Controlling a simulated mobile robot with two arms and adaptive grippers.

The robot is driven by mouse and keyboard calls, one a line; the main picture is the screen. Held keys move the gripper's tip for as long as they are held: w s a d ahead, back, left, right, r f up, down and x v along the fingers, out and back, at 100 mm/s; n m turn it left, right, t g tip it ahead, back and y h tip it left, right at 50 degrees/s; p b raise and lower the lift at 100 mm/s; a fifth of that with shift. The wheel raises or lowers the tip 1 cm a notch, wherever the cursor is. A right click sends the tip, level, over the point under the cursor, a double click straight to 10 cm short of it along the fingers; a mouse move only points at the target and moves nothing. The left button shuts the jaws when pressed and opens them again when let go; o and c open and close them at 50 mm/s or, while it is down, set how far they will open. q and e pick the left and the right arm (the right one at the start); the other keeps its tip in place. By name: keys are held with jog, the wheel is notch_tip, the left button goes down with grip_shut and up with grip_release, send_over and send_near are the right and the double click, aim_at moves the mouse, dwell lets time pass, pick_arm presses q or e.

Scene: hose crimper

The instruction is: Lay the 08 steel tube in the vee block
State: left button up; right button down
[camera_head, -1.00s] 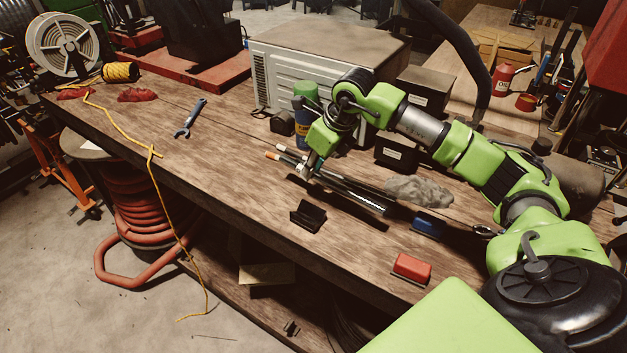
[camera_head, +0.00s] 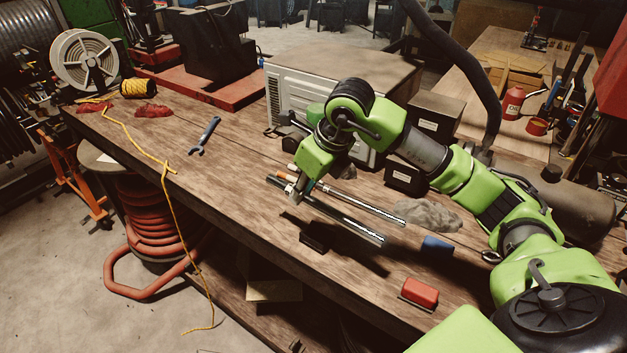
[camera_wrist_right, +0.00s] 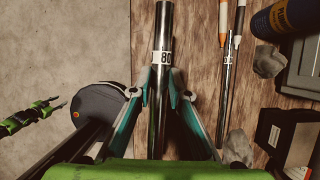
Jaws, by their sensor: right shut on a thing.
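My right gripper (camera_head: 293,192) is shut on the 08 steel tube (camera_head: 345,222), gripping it toward its left end. In the right wrist view my right gripper (camera_wrist_right: 160,97) has a finger on each side of the tube (camera_wrist_right: 163,35), whose label reads upside down. The tube is above the bench, with a shadow below. The dark vee block (camera_head: 314,237) sits on the bench just in front of and below the tube in the head view; its top is partly hidden. A small green and black part at the wrist view's left edge may be my left gripper (camera_wrist_right: 42,108).
A wrench (camera_head: 205,136) lies left; the bench there is mostly clear.

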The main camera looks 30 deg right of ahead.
jog(key=shift+w+f+p, duration=0.4)
jog(key=shift+w+p, duration=0.15)
jog(key=shift+w, duration=0.1)
jog(key=shift+f, duration=0.25)
pick_arm(q)
notch_tip(320, 180, up, 2)
jog(key=shift+r, duration=0.1)
pick_arm(e)
jog(key=shift+w, duration=0.1)
jog(key=shift+f+b, duration=0.2)
jog(key=shift+b, duration=0.25)
pick_arm(q)
notch_tip(320, 180, down, 8)
jog(key=b, duration=0.7)
pick_arm(e)
notch_tip(320, 180, down, 8)
jog(key=shift+f, duration=0.1)
pick_arm(q)
jog(key=shift+f+b, duration=0.35)
jog(key=shift+b, duration=0.1)
pick_arm(e)
jog(key=shift+f, duration=0.15)
